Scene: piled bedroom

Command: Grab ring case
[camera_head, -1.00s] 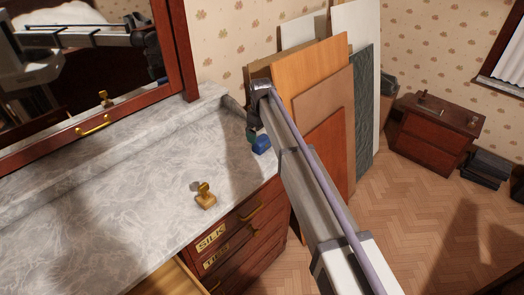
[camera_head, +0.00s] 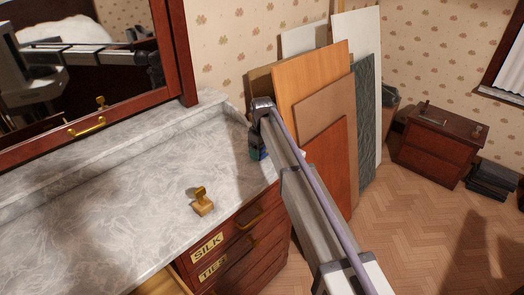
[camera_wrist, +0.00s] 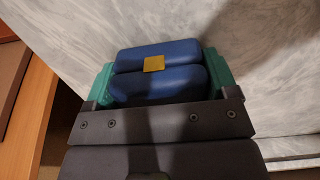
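The ring case (camera_wrist: 155,72) is dark blue with rounded ends and a small gold clasp at its middle. In the wrist view it lies between the two green fingers of my gripper (camera_wrist: 155,82). The fingers flank its two ends closely, with no clear gap at either side. Whether they press on it does not show. In the head view, my gripper (camera_head: 257,150) points down at the right end of the marble dresser top (camera_head: 105,200).
A gold stamp-like object (camera_head: 202,203) stands on the marble, left of my gripper. A framed mirror (camera_head: 75,60) rises behind the dresser. Leaning boards (camera_head: 318,85) stand close to the right of my arm. A drawer (camera_head: 160,284) is open at the lower left.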

